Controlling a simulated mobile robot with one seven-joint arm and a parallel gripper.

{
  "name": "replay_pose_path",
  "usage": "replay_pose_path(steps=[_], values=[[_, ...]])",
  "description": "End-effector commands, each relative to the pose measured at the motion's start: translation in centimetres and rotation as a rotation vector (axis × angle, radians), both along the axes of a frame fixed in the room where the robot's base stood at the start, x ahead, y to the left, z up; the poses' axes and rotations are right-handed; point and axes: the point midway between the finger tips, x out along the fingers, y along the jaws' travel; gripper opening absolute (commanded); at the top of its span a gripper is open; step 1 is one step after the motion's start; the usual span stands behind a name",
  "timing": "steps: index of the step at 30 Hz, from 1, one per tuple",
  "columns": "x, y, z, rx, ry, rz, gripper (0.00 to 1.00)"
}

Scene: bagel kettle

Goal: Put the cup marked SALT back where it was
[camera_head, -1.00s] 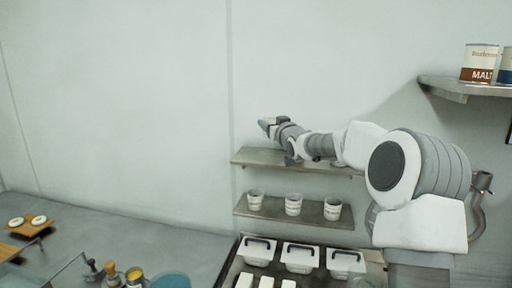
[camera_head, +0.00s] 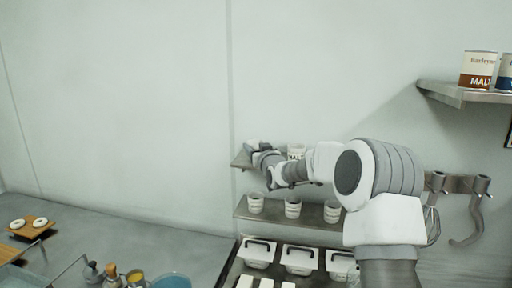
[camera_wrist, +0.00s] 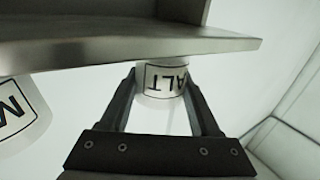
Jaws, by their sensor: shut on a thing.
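The white SALT cup (camera_wrist: 165,82) is between the two dark fingers of my gripper (camera_wrist: 160,88) in the wrist view. The letters ALT show upside down on its label; the S is hidden. My gripper is shut on the cup. The cup's end meets the edge of the steel shelf (camera_wrist: 120,48) in that view; I cannot tell whether it rests on it. In the head view my gripper (camera_head: 252,147) is at the left end of the upper shelf (camera_head: 240,160), and the cup cannot be made out clearly there.
Another white cup (camera_head: 296,150) stands on the upper shelf to the right, partly behind my arm; a labelled cup (camera_wrist: 18,118) shows at left in the wrist view. Several cups (camera_head: 292,209) stand on the lower shelf (camera_head: 275,218). Lidded white containers (camera_head: 299,260) are below.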

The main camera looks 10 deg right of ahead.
Motion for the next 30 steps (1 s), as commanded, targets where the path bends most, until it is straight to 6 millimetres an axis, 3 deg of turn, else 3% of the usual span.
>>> replay_pose_path(steps=[4, 5, 9, 22, 30], values=[[0.0, 0.0, -0.4, 0.0, 0.0, 0.0, 0.09], [0.0, 0.0, -0.2, 0.0, 0.0, 0.0, 0.68], [0.0, 0.0, -0.2, 0.0, 0.0, 0.0, 0.93], [-0.1, 0.0, 0.2, 0.0, 0.0, 0.0, 0.93], [-4.2, -0.6, -0.1, -0.002, -0.001, -0.001, 0.93]])
